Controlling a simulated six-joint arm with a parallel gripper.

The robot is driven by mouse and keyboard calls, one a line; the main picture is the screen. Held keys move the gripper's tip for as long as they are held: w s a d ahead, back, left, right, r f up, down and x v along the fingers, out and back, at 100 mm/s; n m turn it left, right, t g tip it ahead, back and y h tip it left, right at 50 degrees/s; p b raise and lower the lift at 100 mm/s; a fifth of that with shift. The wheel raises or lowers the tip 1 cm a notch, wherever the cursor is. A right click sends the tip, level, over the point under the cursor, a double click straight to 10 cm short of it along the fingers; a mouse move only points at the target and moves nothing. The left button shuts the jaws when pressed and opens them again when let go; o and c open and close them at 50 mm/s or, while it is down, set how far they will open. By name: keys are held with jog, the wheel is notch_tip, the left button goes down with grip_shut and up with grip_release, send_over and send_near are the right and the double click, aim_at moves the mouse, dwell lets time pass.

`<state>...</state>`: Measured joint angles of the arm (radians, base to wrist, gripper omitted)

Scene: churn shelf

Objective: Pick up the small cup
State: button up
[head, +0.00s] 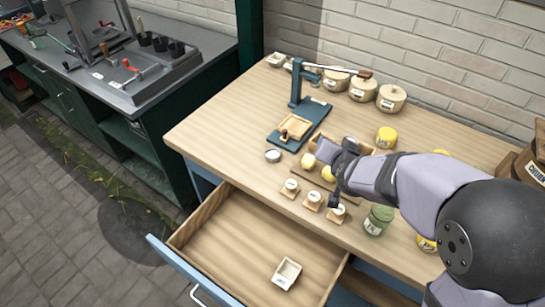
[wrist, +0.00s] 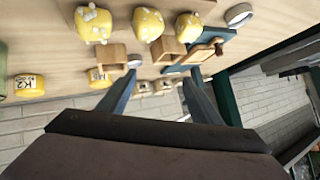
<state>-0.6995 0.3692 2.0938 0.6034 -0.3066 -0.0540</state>
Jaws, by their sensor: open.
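A small round grey-white cup (head: 273,156) stands on the table left of the wooden blocks, beside the blue press; in the wrist view a pale round rim (wrist: 239,13) at the top right looks like the same cup. My gripper (wrist: 158,80) is open, with its two fingers apart and nothing gripped between them. In the head view my gripper is partly hidden by its own wrist, above the table to the right of the cup and apart from it. A small pale square container (head: 287,273) sits in the open drawer.
A blue press (head: 308,125) with a wooden tray stands behind the cup. Small labelled pieces (head: 313,198) on wooden stands line the table front. Lidded pots (head: 391,98) stand at the back, and a green jar (head: 378,220) at the right. The drawer (head: 225,245) is pulled open.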

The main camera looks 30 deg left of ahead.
jog(key=s+a+f+n, duration=0.1)
jog(key=s+a, duration=0.1)
jog(key=a, duration=0.1)
jog(key=s+a+f+n+t+y, duration=0.1)
jog(key=a, duration=0.3)
jog(key=s+a+f+n, duration=0.1)
jog(key=s+a+f, duration=0.1)
jog(key=a, duration=0.2)
jog(key=shift+s+a+t+b, duration=0.1)
jog(key=shift+s+t+b, duration=0.2)
jog(key=shift+s+t, duration=0.1)
jog(key=n, duration=0.2)
send_near(273, 150)
jog(key=shift+s+d+r, duration=0.35)
jog(key=shift+d+r, duration=0.1)
jog(key=shift+d, duration=0.3)
jog(key=shift+s+a+f+y, duration=0.1)
jog(key=shift+s+f+y, duration=0.15)
jog(key=shift+s+y, duration=0.2)
jog(key=shift+p+x, duration=1.3)
jog(key=shift+x, duration=2.4)
jog(key=shift+f, duration=0.1)
jog(key=c, duration=1.1)
